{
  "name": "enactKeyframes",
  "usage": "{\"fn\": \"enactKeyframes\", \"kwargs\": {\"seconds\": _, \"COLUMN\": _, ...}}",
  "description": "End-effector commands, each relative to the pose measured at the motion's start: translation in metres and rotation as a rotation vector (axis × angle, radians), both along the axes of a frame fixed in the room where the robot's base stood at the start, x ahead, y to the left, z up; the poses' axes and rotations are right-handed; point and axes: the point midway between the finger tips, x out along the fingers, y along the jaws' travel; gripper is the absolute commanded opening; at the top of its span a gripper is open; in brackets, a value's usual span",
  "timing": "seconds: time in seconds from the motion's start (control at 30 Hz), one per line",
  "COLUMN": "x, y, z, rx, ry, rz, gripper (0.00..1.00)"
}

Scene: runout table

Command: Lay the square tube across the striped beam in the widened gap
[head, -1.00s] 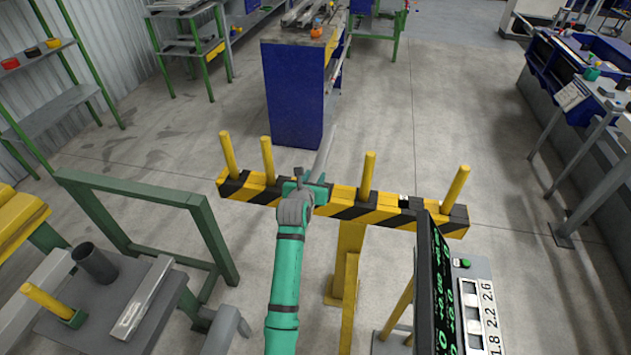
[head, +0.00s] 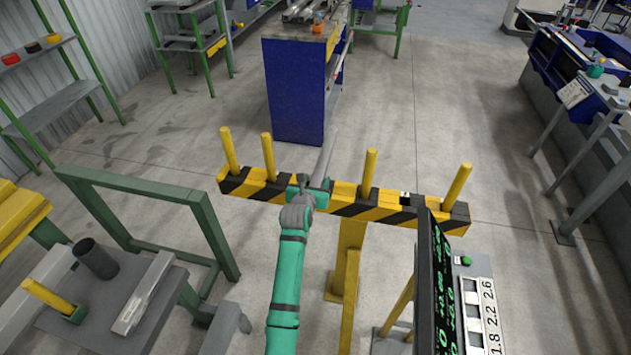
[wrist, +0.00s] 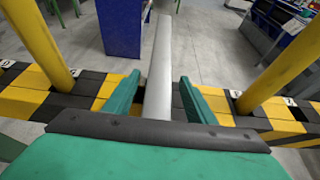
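The striped beam (head: 350,203), yellow and black, runs across the head view with several upright yellow pegs. The wide gap lies between the second peg (head: 268,157) and the third peg (head: 369,173) from the left. The grey square tube (head: 325,155) lies in this gap, crossing the beam and pointing away from me. In the wrist view the tube (wrist: 159,70) runs between the two green fingers of my gripper (wrist: 158,103). The fingers are spread, with space on both sides of the tube. The tube's near end is hidden by my gripper.
A dark display (head: 437,285) and a number panel (head: 482,315) stand at the front right. A green frame (head: 150,190) and a grey table with a dark cup (head: 95,258) stand at the left. A blue cabinet (head: 295,90) is beyond the beam.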

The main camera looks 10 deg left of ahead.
Motion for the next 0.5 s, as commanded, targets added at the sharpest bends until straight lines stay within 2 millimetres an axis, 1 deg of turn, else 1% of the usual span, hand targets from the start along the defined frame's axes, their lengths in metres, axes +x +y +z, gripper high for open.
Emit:
{"fn": "enactKeyframes", "kwargs": {"seconds": 0.3, "x": 0.0, "y": 0.001, "z": 0.003, "rx": 0.0, "ry": 0.0, "rz": 0.001, "gripper": 0.5}}
{"fn": "enactKeyframes", "kwargs": {"seconds": 0.43, "x": -0.011, "y": 0.002, "z": 0.007, "rx": -0.001, "ry": -0.002, "rz": 0.004, "gripper": 0.5}}
{"fn": "enactKeyframes", "kwargs": {"seconds": 0.5, "x": -0.021, "y": 0.003, "z": 0.01, "rx": -0.002, "ry": -0.001, "rz": 0.004, "gripper": 0.5}}
